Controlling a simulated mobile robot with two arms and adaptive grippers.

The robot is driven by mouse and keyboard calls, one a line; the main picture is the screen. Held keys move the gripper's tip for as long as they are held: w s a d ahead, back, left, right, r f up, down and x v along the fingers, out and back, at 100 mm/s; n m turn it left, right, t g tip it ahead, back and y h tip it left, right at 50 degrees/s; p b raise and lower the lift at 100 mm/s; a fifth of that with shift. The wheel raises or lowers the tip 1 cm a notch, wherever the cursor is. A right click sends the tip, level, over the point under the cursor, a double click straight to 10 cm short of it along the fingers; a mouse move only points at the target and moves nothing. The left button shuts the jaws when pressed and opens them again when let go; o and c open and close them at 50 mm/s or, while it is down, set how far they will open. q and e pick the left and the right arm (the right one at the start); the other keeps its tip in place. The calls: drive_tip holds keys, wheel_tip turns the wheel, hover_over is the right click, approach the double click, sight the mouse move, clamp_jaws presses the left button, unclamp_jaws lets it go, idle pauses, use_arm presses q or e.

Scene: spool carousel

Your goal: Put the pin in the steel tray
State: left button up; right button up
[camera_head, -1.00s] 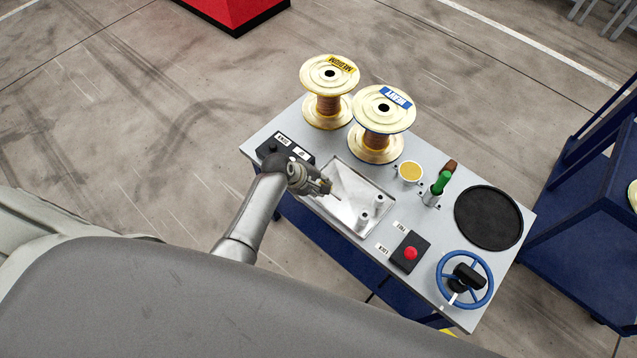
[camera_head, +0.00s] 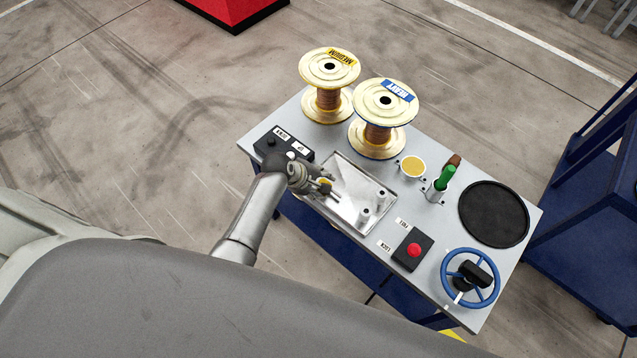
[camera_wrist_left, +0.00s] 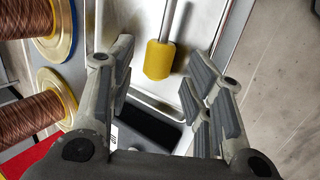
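The pin has a yellow grip (camera_wrist_left: 158,60) and a thin steel shaft. In the left wrist view it lies between my spread fingers, apart from both. In the head view its yellow grip (camera_head: 326,184) and shaft show at the left part of the steel tray (camera_head: 350,167), where it appears to lie inside, near the left wall. My left gripper (camera_head: 321,187) is open just above the tray's left end; its fingers also show in the left wrist view (camera_wrist_left: 157,66). My right gripper is not in view.
Two copper wire spools (camera_head: 326,104) (camera_head: 377,135) stand behind the tray. A switch box (camera_head: 282,145) is left.

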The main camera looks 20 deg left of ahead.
use_arm(q)
drive_tip(key=shift+s+a+f, duration=0.1)
drive_tip(key=shift+s+f, duration=0.1)
drive_tip(key=shift+s, duration=0.05)
drive_tip(key=shift+s+r, duration=0.1)
drive_tip(key=v, duration=1.1)
drive_tip(key=shift+r, duration=0.45)
drive_tip(key=shift+a+f, duration=0.1)
